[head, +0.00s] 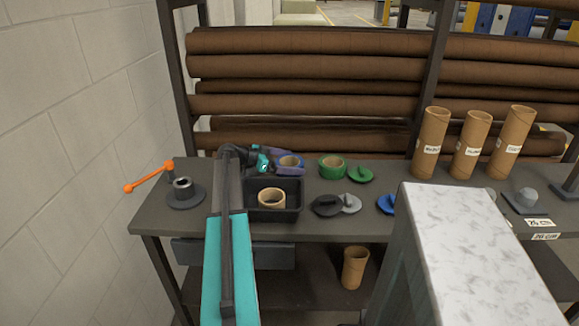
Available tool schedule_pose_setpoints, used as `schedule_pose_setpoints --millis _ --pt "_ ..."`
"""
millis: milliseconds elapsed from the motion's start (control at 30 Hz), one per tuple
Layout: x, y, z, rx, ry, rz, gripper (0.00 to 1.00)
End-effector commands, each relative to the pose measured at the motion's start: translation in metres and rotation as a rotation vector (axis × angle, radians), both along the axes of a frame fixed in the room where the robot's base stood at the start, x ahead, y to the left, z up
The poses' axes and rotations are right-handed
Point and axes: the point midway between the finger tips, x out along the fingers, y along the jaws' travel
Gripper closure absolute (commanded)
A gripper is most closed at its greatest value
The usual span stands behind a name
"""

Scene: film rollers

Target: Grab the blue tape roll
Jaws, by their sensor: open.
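The blue tape roll (298,168), dark blue around a brown cardboard core, sits toward the back of the grey workbench, just behind the black tray. My gripper (282,160) is at the roll's left side, at the end of my teal and black arm, pointing right. It is open. The fingers are small and dark here and partly merge with the roll, so I cannot tell whether they touch it or stand around it.
A brown roll (271,197) stands in the black tray (288,214). Brown film rolls (310,68) are racked behind.

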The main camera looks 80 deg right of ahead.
Motion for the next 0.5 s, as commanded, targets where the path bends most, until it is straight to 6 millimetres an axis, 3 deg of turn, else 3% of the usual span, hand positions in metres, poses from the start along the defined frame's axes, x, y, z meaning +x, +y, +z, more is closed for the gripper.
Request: schedule_pose_setpoints --millis 500 --pt "0.001 0.0 -0.0001 -0.001 0.0 0.002 0.0"
